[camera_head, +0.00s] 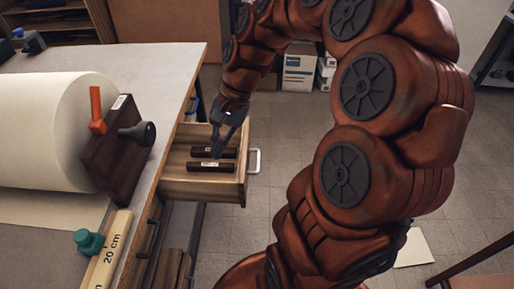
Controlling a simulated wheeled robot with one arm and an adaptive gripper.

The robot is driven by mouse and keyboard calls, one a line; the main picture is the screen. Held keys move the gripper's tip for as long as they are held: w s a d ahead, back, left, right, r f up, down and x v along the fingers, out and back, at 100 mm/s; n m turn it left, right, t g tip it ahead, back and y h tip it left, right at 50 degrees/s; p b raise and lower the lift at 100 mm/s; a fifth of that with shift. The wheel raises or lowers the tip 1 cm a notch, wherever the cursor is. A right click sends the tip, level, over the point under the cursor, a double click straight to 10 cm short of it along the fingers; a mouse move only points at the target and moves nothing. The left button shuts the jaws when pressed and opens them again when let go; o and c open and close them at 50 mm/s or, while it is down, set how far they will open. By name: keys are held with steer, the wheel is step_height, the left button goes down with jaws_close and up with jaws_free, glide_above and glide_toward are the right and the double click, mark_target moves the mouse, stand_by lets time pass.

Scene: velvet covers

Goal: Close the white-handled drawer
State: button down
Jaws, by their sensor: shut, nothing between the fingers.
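The wooden drawer (205,189) stands pulled out from the right side of the workbench. Its white handle (255,162) is on the drawer's right-hand front face. Two dark labelled blocks (209,166) lie inside the drawer. My gripper (220,150) is shut and empty, pointing down over the drawer, left of the white handle. It overlaps the drawer interior in the picture; I cannot tell whether it touches the blocks or how high it is.
The workbench (178,62) carries a large paper roll (45,125) in a dark holder (118,150), a ruler (108,250) and a green object (88,241). Boxes (299,68) stand on the floor behind. The tiled floor right of the drawer is clear up to my arm.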

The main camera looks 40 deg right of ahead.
steer(key=w+d+f+m+t+y+b, duration=0.15)
steer(key=d+f+m, duration=0.35)
steer(key=d, duration=0.5)
steer(key=w+d+f+m+t+b, duration=0.25)
steer(key=d+f+m, duration=0.35)
steer(key=d, duration=0.4)
steer(key=w+d+f+m+t+b, duration=0.1)
steer(key=d+f+m+t+b, duration=0.3)
steer(key=d, duration=0.6)
steer(key=w+a+f+m+g+p, duration=0.1)
steer(key=w+a+f+p, duration=0.1)
steer(key=w+a+f, duration=0.5)
steer(key=shift+w+a+f, duration=0.15)
steer(key=shift+a+f, duration=0.15)
steer(key=shift+a, duration=0.55)
